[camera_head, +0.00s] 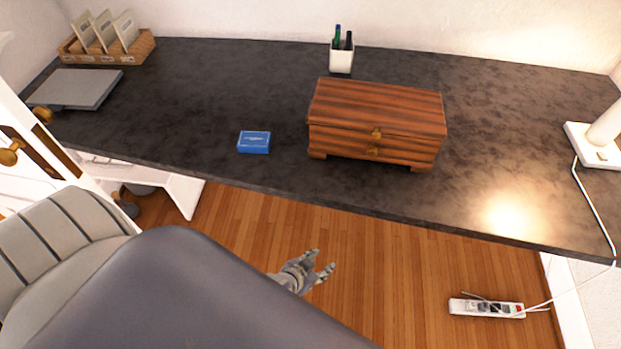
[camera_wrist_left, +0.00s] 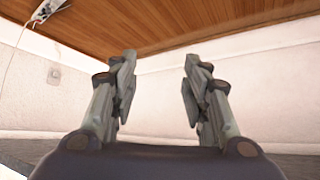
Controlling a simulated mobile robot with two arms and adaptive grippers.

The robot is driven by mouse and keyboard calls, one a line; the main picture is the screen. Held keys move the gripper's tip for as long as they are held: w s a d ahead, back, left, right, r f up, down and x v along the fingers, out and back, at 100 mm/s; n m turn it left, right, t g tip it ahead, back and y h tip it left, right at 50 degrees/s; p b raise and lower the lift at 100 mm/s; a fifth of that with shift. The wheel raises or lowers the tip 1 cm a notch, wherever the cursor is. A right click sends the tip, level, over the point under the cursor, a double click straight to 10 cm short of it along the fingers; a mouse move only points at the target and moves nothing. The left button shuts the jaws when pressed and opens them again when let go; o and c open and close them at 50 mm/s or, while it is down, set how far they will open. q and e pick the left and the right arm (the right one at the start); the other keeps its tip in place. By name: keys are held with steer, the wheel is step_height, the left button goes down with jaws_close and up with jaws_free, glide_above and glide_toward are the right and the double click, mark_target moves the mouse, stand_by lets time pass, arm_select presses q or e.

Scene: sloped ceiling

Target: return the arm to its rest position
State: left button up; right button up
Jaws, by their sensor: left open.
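My left gripper (camera_head: 322,263) shows in the head view over the wooden floor, in front of the desk's front edge and lower in the picture than the wooden chest. It is open, with nothing between its fingers. In the left wrist view its two fingers (camera_wrist_left: 160,65) stand wide apart, with a pale wall behind them and the floor at the top. Much of the left arm is hidden in the head view. My right gripper is in neither view.
The dark desk (camera_head: 230,85) bears a wooden chest (camera_head: 375,118), a blue box (camera_head: 254,142), a white pen cup (camera_head: 341,57), a grey laptop-like slab (camera_head: 80,88) and a white lamp base (camera_head: 597,146). A power strip (camera_head: 486,308) with a cable lies on the floor at right.

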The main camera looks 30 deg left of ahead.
arm_select(q)
steer(key=shift+s+a+f, duration=0.15)
steer(key=shift+s+f, duration=0.1)
steer(key=shift+f, duration=0.05)
stand_by(0.4)
steer(key=s+a+f+g, duration=0.1)
steer(key=s+f, duration=0.4)
steer(key=s, duration=0.5)
steer(key=s+a+f+g+y, duration=0.1)
steer(key=s+f+g, duration=0.3)
steer(key=s, duration=0.6)
steer(key=s+a+f+g, duration=0.2)
steer(key=s+f, duration=0.5)
steer(key=s, duration=0.3)
steer(key=shift+a+f+g, duration=0.3)
steer(key=shift+f, duration=0.05)
